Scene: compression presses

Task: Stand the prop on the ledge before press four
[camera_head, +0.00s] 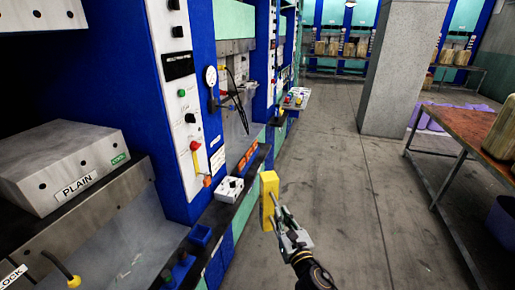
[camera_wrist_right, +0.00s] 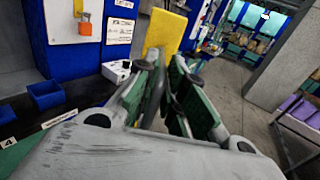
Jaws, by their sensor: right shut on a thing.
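The prop, a yellow block (camera_head: 268,200), is held upright in my right gripper (camera_head: 283,218), which is shut on it. In the right wrist view the prop (camera_wrist_right: 165,32) shows beyond the green-padded fingers (camera_wrist_right: 170,90), which partly hide its lower end. The dark ledge (camera_head: 213,214) runs along the front of the blue presses, just left of the prop. The prop appears apart from it, over the aisle side. A label with a 4 (camera_wrist_right: 6,140) shows at the lower left of the right wrist view, beside the ledge (camera_wrist_right: 85,93). My left gripper is not in view.
On the ledge stand a white control box (camera_head: 229,189) and a small blue bin (camera_head: 200,236). A grey block marked PLAIN (camera_head: 70,160) sits in the near press at left. A brown table (camera_head: 455,125) and a concrete pillar (camera_head: 400,75) stand right; the aisle floor between is clear.

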